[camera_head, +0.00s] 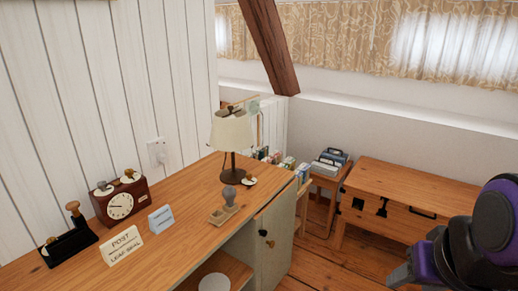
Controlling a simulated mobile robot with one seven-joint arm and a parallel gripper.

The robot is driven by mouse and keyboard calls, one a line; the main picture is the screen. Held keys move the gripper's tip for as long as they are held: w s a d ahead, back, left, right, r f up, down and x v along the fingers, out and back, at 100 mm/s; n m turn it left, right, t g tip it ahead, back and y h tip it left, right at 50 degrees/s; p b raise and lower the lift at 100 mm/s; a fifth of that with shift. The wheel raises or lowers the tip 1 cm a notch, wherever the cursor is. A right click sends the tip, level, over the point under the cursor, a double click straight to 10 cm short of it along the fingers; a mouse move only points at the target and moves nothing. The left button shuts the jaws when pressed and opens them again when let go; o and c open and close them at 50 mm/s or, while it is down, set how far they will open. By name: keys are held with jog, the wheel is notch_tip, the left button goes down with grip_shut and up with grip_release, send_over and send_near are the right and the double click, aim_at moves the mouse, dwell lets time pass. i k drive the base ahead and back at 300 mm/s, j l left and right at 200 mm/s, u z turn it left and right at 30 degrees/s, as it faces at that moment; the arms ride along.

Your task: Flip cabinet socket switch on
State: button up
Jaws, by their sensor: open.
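A white socket plate (157,151) is on the white plank wall, above the back edge of the wooden desk cabinet (180,190). Its switch is too small to tell whether it is on or off. Part of my purple and black arm shows at the lower right, in front of the low wooden chest and far from the socket. I cannot make out the jaws of my gripper; they are not in view.
A dark sloping beam (268,48) and a wooden chest (410,187) stand behind.

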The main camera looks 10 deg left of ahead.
aim_at(157, 145)
jog(key=u, duration=1.45)
jog(key=i+l+u, duration=0.25)
jog(key=i+l, duration=0.15)
jog(key=l, duration=0.3)
jog(key=i+l+u, duration=0.15)
jog(key=l, duration=0.2)
jog(key=i+l+u, duration=0.15)
jog(key=l, duration=0.25)
jog(key=i+l+u, duration=0.15)
jog(key=l, duration=0.25)
jog(key=i+l+u, duration=0.1)
jog(key=l, duration=0.3)
jog(key=k+j+z, duration=0.15)
jog(key=z, duration=0.15)
jog(key=k+j+z, duration=0.25)
jog(key=i+l+u, duration=0.2)
jog(key=i+u, duration=0.25)
